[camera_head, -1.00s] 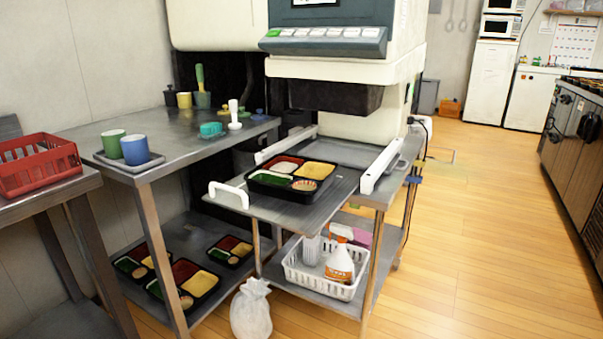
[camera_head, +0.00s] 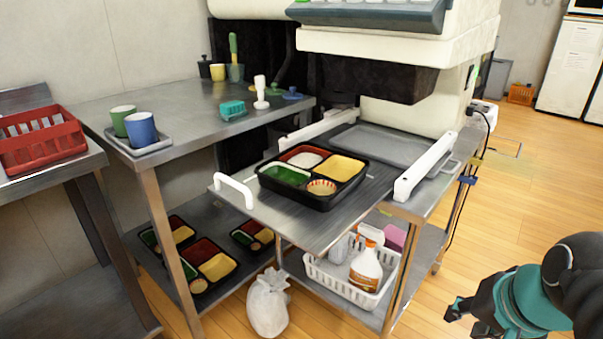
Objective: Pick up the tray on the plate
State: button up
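A black bento tray (camera_head: 330,199) with compartments of white, yellow, green and tan food lies flat on the grey metal sliding plate (camera_head: 262,213) in front of the white machine. The plate has a white handle (camera_head: 236,188) at its front left and white rails at its sides. My gripper (camera_head: 462,318), dark with a teal band behind it, is low at the right edge, over the floor and well apart from the tray. Its fingertips are too small and dark to tell whether they are open. I see nothing held in it.
A white basket (camera_head: 345,288) with a spray bottle is on the shelf below. Several more bento trays (camera_head: 208,266) lie on the lower left shelf. Two cups (camera_head: 141,130) and a red basket (camera_head: 40,147) stand left. A white bag (camera_head: 268,305) sits on the floor.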

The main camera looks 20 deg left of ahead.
jog(key=w+a+r+m+g+y, duration=0.1)
jog(key=w+a+r+m+y, duration=0.25)
jog(key=w+m, duration=0.2)
jog(key=w+a+r+m+y, duration=0.2)
jog(key=w+a+r+m, duration=0.15)
jog(key=w, duration=0.35)
jog(key=m+y, duration=0.5)
jog(key=m, duration=0.4)
send_near(348, 155)
jog(key=d, duration=0.2)
jog(key=d+p, duration=0.1)
jog(key=shift+s+d+r, duration=0.35)
jog(key=shift+s+r, duration=0.05)
jog(key=shift+w+a+y, duration=0.15)
jog(key=shift+w+y, duration=0.1)
jog(key=x, duration=0.8)
jog(key=shift+w+a+r, duration=0.1)
jog(key=shift+a, duration=0.05)
jog(key=shift+s+b+x, duration=0.15)
jog(key=shift+x, duration=1.15)
jog(key=shift+s+b+x, duration=0.15)
jog(key=shift+x, duration=1.2)
grip_shut()
